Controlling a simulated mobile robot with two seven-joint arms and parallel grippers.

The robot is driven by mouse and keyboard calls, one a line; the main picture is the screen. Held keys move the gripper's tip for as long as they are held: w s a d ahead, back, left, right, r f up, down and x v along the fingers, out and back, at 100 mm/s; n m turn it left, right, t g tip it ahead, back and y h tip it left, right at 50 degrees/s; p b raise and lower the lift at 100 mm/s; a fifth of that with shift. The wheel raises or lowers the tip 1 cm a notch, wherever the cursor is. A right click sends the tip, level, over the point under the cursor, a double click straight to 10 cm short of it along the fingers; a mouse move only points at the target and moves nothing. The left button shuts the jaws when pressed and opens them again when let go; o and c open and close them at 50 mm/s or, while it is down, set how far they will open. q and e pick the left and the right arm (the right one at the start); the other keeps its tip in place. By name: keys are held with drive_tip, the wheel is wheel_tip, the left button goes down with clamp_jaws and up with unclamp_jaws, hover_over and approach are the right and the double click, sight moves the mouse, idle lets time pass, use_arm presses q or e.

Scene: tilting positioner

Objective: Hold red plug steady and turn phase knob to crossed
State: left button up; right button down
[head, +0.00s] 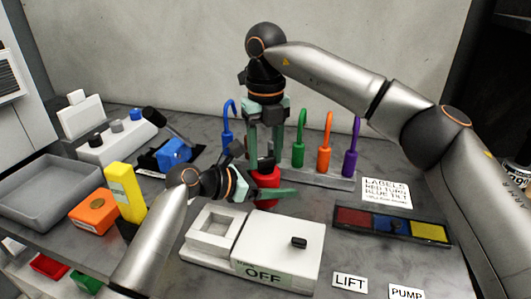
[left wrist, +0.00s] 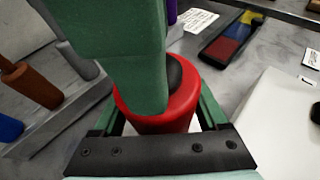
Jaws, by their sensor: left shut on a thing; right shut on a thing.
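The red plug (head: 266,179) stands upright behind the white box, with a black knob (head: 266,163) on its top. It also shows in the left wrist view (left wrist: 150,119), where the black knob (left wrist: 175,72) is partly hidden by a green finger of my right gripper. My left gripper (head: 266,193) is shut on the red plug from the side, one finger on each side of it. My right gripper (head: 266,153) comes down from above and is shut on the black knob. Its fingers hide much of the knob, and I cannot read any knob marking.
A white box (head: 305,235) marked OFF stands in front. Behind is a rack (head: 335,182) with blue, green, orange and purple hooked tools. A colored tray (head: 390,225) lies right. An orange box (head: 94,212), a yellow block (head: 125,190) and a grey tray (head: 45,188) are left.

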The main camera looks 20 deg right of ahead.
sight(266, 157)
drive_tip(key=m, duration=0.7)
idle(0.5)
drive_tip(key=shift+c, duration=1.4)
unclamp_jaws()
drive_tip(key=shift+r, duration=0.1)
wheel_tip(266, 157, up, 12)
use_arm(q)
drive_tip(key=o, duration=1.5)
drive_tip(key=shift+o, duration=0.2)
